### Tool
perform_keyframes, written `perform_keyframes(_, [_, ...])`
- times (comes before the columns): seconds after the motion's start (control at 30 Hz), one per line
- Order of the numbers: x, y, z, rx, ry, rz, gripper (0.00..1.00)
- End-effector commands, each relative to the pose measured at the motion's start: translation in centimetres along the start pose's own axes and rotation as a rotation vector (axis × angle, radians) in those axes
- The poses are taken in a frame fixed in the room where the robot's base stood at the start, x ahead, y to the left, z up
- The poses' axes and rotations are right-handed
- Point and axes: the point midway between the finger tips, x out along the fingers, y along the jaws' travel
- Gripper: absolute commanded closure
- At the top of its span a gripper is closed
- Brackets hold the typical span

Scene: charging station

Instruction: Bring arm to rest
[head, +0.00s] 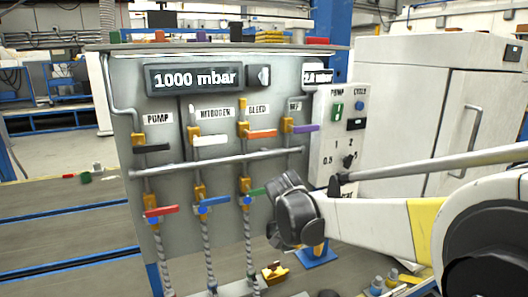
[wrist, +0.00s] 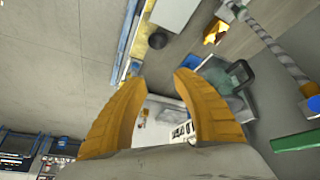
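My arm (head: 370,225) reaches in from the right in the head view, with its dark wrist end (head: 296,212) in front of the lower right part of the valve panel (head: 225,110). My gripper (wrist: 159,77) shows in the wrist view as two yellow ribbed fingers. They stand apart with nothing between the tips. In the head view I cannot make out the fingers clearly. The wrist partly covers the green handle (head: 259,191) and the area below the control box (head: 332,140).
Red (head: 165,211) and blue (head: 214,201) valve handles and braided hoses are left of my wrist. A brass-coloured fitting (head: 275,271) lies on the surface below. A light cabinet (head: 430,115) stands behind my arm at right.

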Motion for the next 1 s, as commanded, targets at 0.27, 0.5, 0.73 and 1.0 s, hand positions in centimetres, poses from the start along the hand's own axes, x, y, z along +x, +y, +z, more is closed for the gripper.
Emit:
perform_keyframes(0.27, [-6.9, 10.4, 4.3, -0.194, 0.010, -0.167, 0.66])
perform_keyframes(0.5, [-9.3, 16.9, 10.6, -0.341, 0.084, -0.293, 0.66])
perform_keyframes(0.73, [-9.3, 19.6, 14.9, -0.428, 0.160, -0.354, 0.66])
perform_keyframes(1.0, [-9.1, 20.0, 15.8, -0.446, 0.177, -0.364, 0.66])
